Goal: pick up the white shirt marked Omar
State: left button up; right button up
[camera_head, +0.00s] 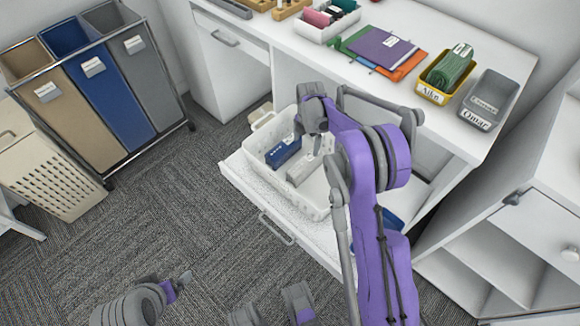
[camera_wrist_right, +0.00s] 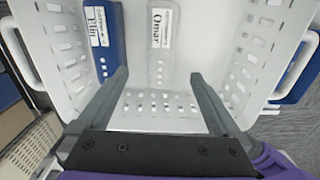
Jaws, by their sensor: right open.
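The white shirt (camera_wrist_right: 160,65), folded into a narrow block with a label reading Omar, stands in a white slotted basket (camera_wrist_right: 45,50). In the head view the shirt (camera_head: 302,172) is in the basket (camera_head: 318,208), right of a folded blue garment (camera_head: 283,150). That blue garment (camera_wrist_right: 100,45) has a label that seems to read Elin. My right gripper (camera_wrist_right: 159,76) is open and empty over the basket, its fingers on either side of the shirt in the picture. It also shows in the head view (camera_head: 308,142). My left gripper (camera_head: 183,282) is low at the bottom left, its jaws unclear.
The basket rests on a pulled-out white drawer or shelf (camera_head: 238,172) under the desk. On the desk are a grey tray (camera_head: 490,100) marked Omar, a yellow tray (camera_head: 434,94) with green cloth, and folders (camera_head: 380,48). Laundry bins (camera_head: 105,80) stand left. Carpet between is clear.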

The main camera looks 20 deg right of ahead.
jog(key=f, duration=0.2)
send_over(305, 161)
jog(key=shift+n, duration=0.3)
jog(key=f, duration=0.4)
jog(key=shift+w+f+b, duration=0.2)
jog(key=shift+b, duration=0.2)
jog(key=f, duration=0.6)
jog(key=shift+s+d+b, duration=0.1)
jog(key=shift+s+b, duration=0.15)
jog(key=shift+b, duration=0.15)
pick_arm(q)
jog(key=shift+w+a+f, duration=0.1)
jog(key=shift+a+f, duration=0.05)
jog(key=shift+f, duration=0.35)
jog(key=shift+w+a+f, duration=0.1)
jog(key=shift+f, duration=0.35)
pick_arm(e)
jog(key=shift+r, duration=0.1)
jog(key=c, duration=1.5)
